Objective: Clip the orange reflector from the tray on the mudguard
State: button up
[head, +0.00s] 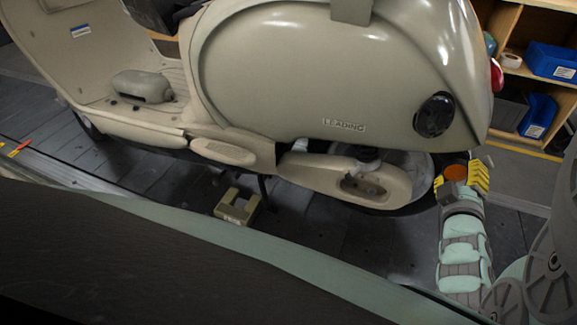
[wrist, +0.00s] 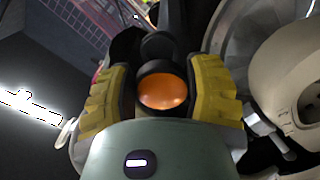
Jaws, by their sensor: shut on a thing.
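The orange reflector (head: 457,172) is round with a black rim and is held between the yellow fingers of my gripper (head: 464,178), behind the scooter's rear wheel (head: 418,170). In the wrist view the reflector (wrist: 163,91) sits between both yellow pads of my gripper (wrist: 164,97), its orange face towards the camera. A dark part, seemingly the mudguard (wrist: 170,40), lies directly beyond the reflector in the wrist view. I cannot tell whether the two touch. The tray is not identifiable in these views.
The beige scooter (head: 310,75) stands over the dark slat conveyor (head: 310,235). A beige block (head: 237,207) lies under it. A wooden shelf with blue bins (head: 553,62) stands at the right. The red tail light (head: 496,75) is above my gripper.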

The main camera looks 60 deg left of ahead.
jog(key=shift+w+d+f, duration=0.3)
jog(key=shift+d, duration=0.1)
dwell(0.8)
jog(key=shift+a, duration=0.15)
dwell(0.6)
jog(key=shift+w+a+b, duration=0.2)
jog(key=shift+w+b, duration=0.1)
jog(key=shift+w, duration=0.05)
jog(key=shift+w+a, duration=0.2)
jog(key=shift+w, duration=0.1)
jog(key=shift+w+a, duration=0.4)
jog(key=shift+w, duration=0.15)
jog(key=shift+w+a, duration=0.1)
jog(key=shift+w, duration=0.05)
dwell(0.6)
jog(key=o, duration=1)
